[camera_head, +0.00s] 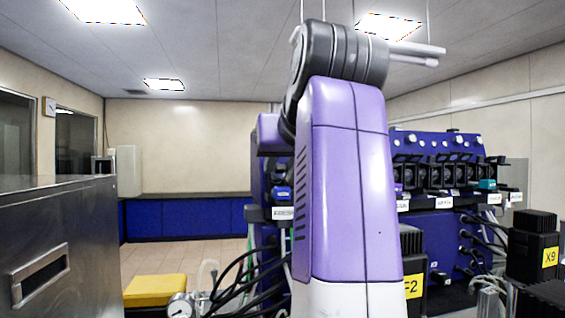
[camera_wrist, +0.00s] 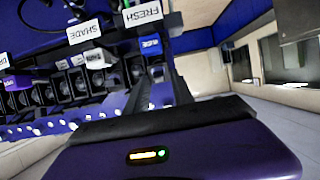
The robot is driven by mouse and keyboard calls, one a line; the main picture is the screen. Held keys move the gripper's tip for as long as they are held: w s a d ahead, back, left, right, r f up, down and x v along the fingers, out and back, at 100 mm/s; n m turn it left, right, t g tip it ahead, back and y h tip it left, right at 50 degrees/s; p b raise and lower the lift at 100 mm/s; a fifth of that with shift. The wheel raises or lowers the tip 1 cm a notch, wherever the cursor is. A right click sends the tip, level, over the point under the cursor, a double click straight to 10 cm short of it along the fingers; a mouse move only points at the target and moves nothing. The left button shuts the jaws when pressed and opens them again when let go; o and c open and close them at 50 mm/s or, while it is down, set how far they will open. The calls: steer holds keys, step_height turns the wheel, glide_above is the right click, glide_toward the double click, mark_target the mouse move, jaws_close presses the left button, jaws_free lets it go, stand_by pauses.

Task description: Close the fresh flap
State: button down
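A white label reading FRESH (camera_wrist: 143,13) shows at the top of the wrist view, on the dark blue reactor unit. I cannot clearly make out the flap itself or tell whether it stands open. The head view shows the purple-blue reactor bank (camera_head: 440,170) behind and to the right of my arm, which hides part of it. Two pale bars, seemingly the fingers of my gripper (camera_head: 415,54), point right near the ceiling in the picture. No object shows between them. Their opening is too small to judge. The purple housing in the wrist view seems to be mine.
A SHADE label (camera_wrist: 85,32) sits left of FRESH. A steel cabinet (camera_head: 60,250) stands at the left. A yellow-topped block (camera_head: 155,290), a gauge (camera_head: 180,306) and looping black hoses are low down. A dark block marked X9 (camera_head: 532,248) stands at the right.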

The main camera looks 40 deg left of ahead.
steer(key=shift+f, duration=0.15)
steer(key=shift+f+t+b, duration=0.15)
steer(key=shift+t+b, duration=0.15)
steer(key=shift+b, duration=0.35)
steer(key=f+y+b, duration=0.1)
steer(key=b, duration=0.2)
steer(key=shift+t+y, duration=0.4)
steer(key=t+y+b, duration=0.1)
steer(key=b, duration=0.2)
steer(key=shift+f+t+y+b, duration=0.15)
steer(key=shift+t+y+b, duration=0.15)
steer(key=shift+y, duration=0.1)
steer(key=shift+t+y+b, duration=0.3)
steer(key=shift+t+b, duration=0.2)
steer(key=c, duration=1.4)
jaws_free()
